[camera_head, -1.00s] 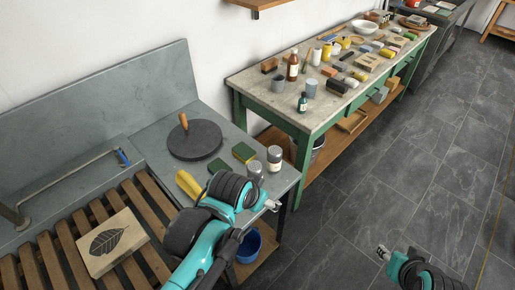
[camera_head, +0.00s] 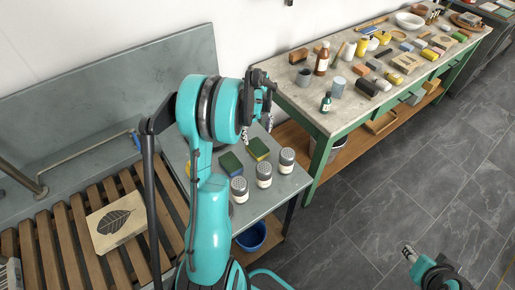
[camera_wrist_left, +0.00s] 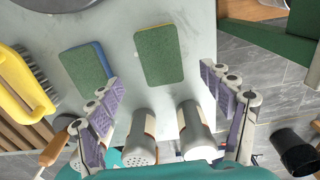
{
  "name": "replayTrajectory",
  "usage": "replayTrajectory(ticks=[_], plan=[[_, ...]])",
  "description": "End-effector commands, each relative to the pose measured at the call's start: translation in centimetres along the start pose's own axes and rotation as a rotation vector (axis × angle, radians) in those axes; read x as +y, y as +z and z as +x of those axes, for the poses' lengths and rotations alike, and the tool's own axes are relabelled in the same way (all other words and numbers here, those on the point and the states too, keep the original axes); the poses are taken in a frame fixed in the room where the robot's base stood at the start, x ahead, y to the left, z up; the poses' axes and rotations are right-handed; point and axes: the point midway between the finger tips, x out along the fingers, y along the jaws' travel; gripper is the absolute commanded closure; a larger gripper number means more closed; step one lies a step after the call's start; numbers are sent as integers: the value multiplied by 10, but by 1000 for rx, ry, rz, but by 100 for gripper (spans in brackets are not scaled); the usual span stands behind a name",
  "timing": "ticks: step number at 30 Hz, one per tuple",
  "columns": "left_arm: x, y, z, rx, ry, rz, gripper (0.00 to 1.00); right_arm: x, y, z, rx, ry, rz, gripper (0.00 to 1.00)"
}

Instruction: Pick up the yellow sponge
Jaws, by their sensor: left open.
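The yellow sponge, with a green top and yellow edge, lies flat on the grey stone counter in the head view (camera_head: 258,148) and in the left wrist view (camera_wrist_left: 158,54). A similar green sponge with a blue edge (camera_head: 230,162) lies to its left; it also shows in the left wrist view (camera_wrist_left: 87,64). My left gripper (camera_head: 258,126) is open and empty above the counter. In the left wrist view its spread fingers (camera_wrist_left: 157,80) have the yellow sponge between and beyond them, without visible contact. My right gripper (camera_head: 408,251) is low at the right edge, its jaws unclear.
Several shakers (camera_head: 286,160) stand close in front of the sponges. A yellow-handled brush (camera_wrist_left: 22,80) lies left. A slatted rack (camera_head: 70,232) holds a leaf-print block (camera_head: 117,220). A crowded green workbench (camera_head: 318,135) stands behind right. A blue bucket (camera_head: 250,238) sits below the counter.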

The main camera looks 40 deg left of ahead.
Motion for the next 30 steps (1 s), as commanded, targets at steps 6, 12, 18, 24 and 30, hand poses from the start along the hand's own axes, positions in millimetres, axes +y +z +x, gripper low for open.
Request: replayTrajectory(ticks=[6,12,18,24,30], plan=[[0,0,26,0,1,4,20,0,5,7,0,0,0,60],[-1,0,51,0,0,3,20,0,12,16,0,0,0,60],[-1,-1,74,0,0,3,20,0,16,22,0,0,0,60],[-1,-1,73,0,0,2,20,0,15,21,0,0,0,60],[-1,-1,73,0,0,2,54,0,15,21,0,0,0,60]])
